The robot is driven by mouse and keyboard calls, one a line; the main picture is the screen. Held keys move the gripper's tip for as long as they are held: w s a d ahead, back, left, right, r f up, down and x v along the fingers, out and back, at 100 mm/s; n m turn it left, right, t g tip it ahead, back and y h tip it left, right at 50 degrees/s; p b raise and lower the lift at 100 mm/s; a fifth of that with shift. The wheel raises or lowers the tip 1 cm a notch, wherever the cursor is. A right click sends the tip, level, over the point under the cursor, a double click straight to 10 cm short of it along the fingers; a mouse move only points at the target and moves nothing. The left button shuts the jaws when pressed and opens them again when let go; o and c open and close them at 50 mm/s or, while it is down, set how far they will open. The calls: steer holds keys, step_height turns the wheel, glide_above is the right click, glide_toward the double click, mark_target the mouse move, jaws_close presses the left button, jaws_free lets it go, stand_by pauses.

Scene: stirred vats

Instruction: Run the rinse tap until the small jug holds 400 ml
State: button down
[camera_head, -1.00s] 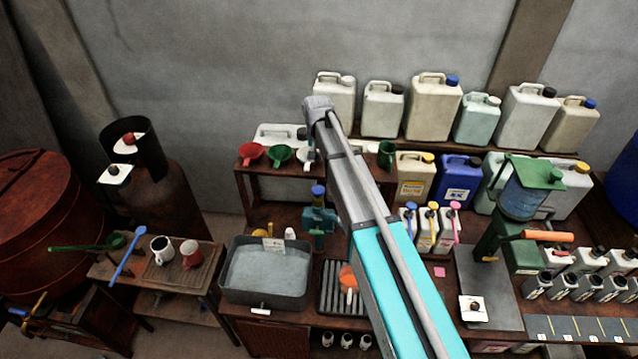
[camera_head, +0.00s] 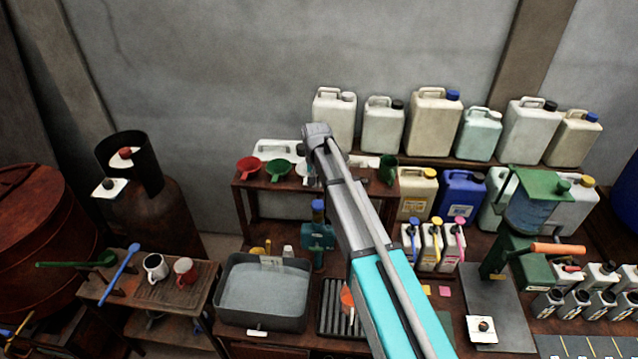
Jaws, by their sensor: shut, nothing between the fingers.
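A teal tap-like fitting with a blue top (camera_head: 317,236) stands behind the bench, between the grey basin and my arm; I take it for the rinse tap. No water stream shows at it. A small orange-red vessel (camera_head: 346,297) stands on the dark slatted rack (camera_head: 331,308), in front of the fitting and partly hidden by my arm. I cannot tell if it is the small jug, and its level cannot be read. My arm crosses the middle of the view, its far joint above the funnel shelf. My gripper is not visible.
A grey basin of pale liquid (camera_head: 264,288) is left of the rack. A side table (camera_head: 205,300) holds a white mug (camera_head: 155,266) and a red mug (camera_head: 185,271). Funnels and jerrycans line the shelves. A green hand-cranked device (camera_head: 527,215) stands right. My arm hides part of the bench.

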mark_target(318, 205)
steer(key=shift+w+f+b, duration=0.15)
steer(key=shift+f+b, duration=3.85)
steer(key=shift+f, duration=0.25)
steer(key=shift+f+b, duration=1)
steer(key=shift+b, duration=0.05)
stand_by(2.7)
